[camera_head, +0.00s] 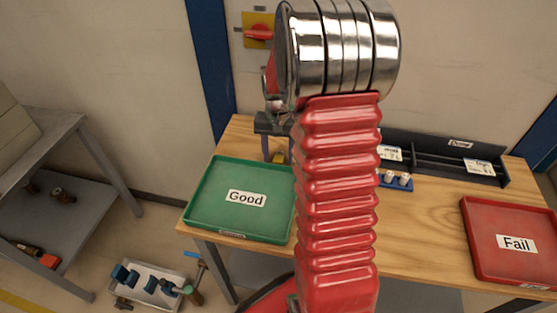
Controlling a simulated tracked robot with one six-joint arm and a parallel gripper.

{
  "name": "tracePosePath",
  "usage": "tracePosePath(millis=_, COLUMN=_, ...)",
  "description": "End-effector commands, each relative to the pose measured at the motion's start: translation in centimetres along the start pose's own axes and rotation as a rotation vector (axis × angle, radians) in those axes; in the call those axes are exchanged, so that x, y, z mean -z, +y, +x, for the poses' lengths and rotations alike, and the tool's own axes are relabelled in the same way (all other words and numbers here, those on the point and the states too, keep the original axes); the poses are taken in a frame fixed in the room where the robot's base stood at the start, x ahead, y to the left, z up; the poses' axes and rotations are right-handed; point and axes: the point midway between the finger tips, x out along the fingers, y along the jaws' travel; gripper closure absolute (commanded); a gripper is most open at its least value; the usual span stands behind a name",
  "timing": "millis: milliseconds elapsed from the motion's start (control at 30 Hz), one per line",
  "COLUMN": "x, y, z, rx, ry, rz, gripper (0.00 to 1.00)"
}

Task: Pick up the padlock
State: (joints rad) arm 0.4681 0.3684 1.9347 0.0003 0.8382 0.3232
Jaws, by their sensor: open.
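A small yellow object (280,157), which looks like the padlock, sits at the back of the wooden table, just behind the green tray. My red, ribbed arm covers part of the area beside it, so its full shape is hidden. My gripper (277,150) shows as a dark crossbar with a finger reaching down just left of the yellow object. The other finger is mostly hidden behind my arm. The gripper is open. I cannot tell whether it touches the padlock.
A green "Good" tray (205,208) is at the table's left and a red "Fail" tray (480,258) at its right. A dark rack (430,150) and a blue block (396,182) stand at the back. A red-yellow switch (257,34) is on the wall. Bare wood (425,220) lies between the trays.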

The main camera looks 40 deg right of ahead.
Motion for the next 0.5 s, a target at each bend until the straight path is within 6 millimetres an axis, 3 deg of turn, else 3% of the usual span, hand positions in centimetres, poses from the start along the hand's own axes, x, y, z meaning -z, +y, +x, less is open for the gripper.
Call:
tracePosePath(millis=367, x=0.03, y=0.02, z=-0.06, rx=0.000, ry=0.000, rz=0.001, gripper=0.50)
tracePosePath(millis=500, x=0.03, y=0.02, z=-0.06, rx=0.000, ry=0.000, rz=0.001, gripper=0.59)
